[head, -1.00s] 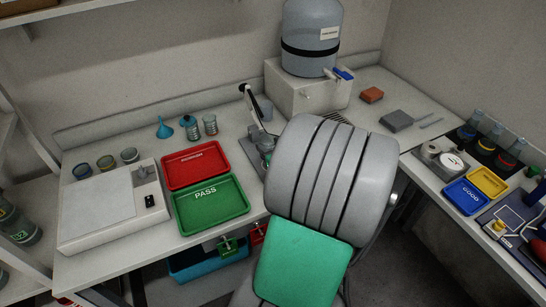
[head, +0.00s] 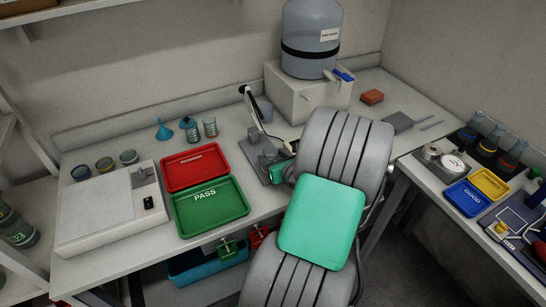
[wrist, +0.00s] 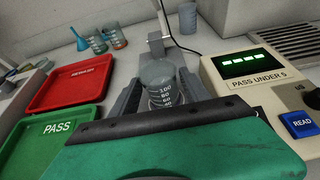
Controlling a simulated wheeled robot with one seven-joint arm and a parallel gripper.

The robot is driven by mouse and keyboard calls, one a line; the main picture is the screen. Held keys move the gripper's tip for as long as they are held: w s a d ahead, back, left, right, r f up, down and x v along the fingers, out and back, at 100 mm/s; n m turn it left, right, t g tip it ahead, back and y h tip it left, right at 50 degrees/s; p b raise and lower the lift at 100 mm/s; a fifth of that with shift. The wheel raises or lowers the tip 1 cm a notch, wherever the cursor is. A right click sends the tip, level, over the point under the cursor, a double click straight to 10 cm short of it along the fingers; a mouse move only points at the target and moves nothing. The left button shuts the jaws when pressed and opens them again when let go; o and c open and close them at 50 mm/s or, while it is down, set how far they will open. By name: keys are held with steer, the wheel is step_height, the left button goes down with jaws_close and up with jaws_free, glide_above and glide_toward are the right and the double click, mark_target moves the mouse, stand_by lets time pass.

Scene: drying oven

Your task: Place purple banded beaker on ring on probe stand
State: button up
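A clear beaker (wrist: 160,84) with white graduation marks stands upright between the two grey fingers of my gripper (wrist: 160,98) in the wrist view. The fingers appear to touch it on both sides. No purple band shows; its lower part is hidden behind my green hand. The probe stand (wrist: 157,46), with a pale arm and a dark cable, rises just behind the beaker. In the head view the probe stand (head: 253,106) is at the bench middle, with my gripper (head: 267,152) at its base. The ring is hidden, so I cannot tell whether the beaker rests on it.
A meter (wrist: 262,85) reading "PASS UNDER 5" stands right of my gripper. A red tray (head: 195,167) and a green PASS tray (head: 210,207) lie to the left. A white box with a water tank (head: 311,45) stands behind. Several glass vessels stand at the left.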

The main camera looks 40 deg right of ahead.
steer(key=shift+o, duration=1)
